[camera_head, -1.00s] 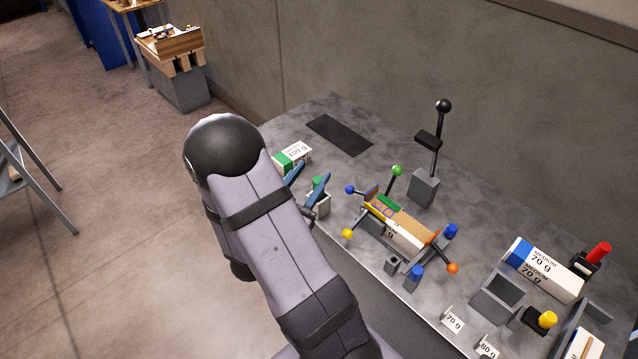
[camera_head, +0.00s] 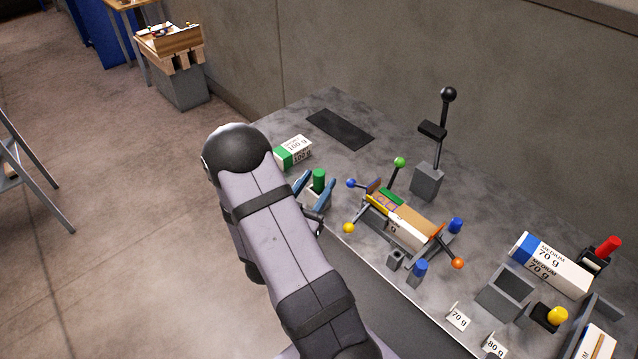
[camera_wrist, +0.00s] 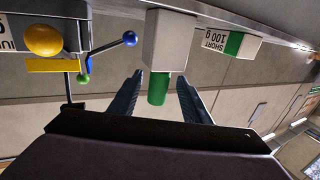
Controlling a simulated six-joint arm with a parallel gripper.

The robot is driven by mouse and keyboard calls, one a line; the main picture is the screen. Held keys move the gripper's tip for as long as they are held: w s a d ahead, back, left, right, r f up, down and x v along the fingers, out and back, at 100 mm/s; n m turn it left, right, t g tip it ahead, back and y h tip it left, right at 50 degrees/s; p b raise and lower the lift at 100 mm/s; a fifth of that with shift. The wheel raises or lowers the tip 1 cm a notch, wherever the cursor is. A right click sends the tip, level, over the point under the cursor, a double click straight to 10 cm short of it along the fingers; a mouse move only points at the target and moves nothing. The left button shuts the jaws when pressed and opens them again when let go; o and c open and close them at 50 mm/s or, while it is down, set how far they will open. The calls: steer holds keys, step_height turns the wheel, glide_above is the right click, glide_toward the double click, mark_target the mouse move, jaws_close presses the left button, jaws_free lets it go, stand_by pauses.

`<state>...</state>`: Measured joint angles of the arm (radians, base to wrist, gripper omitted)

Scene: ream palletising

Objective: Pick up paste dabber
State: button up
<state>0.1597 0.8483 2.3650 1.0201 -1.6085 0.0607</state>
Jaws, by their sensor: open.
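A green cylindrical handle (camera_head: 319,179), which looks like the paste dabber, stands upright in a pale grey block-shaped holder at the table's front edge. In the wrist view the green handle (camera_wrist: 158,88) sticks out of the holder (camera_wrist: 170,40), whose block hides its lower part. My gripper (camera_head: 315,184) is open, with its blue fingers on either side of the handle. In the wrist view my gripper (camera_wrist: 160,80) shows a gap between each finger and the handle; nothing is held.
A green-and-white 100 g ream pack (camera_head: 293,152) lies left of the holder. A clamp fixture (camera_head: 400,222) with coloured knobs and a lever post (camera_head: 427,180) stand to the right. A blue cylinder (camera_head: 420,268) stands nearer the front. A dark mat (camera_head: 340,129) lies flat behind.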

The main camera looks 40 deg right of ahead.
steer(key=shift+f+p+x, duration=0.1)
steer(key=shift+p+x, duration=0.35)
steer(key=shift+x, duration=0.8)
steer(key=shift+f+p+x, duration=0.15)
steer(key=shift+p+x, duration=0.25)
steer(key=shift+x, duration=0.9)
jaws_close()
steer(key=shift+r, duration=0.15)
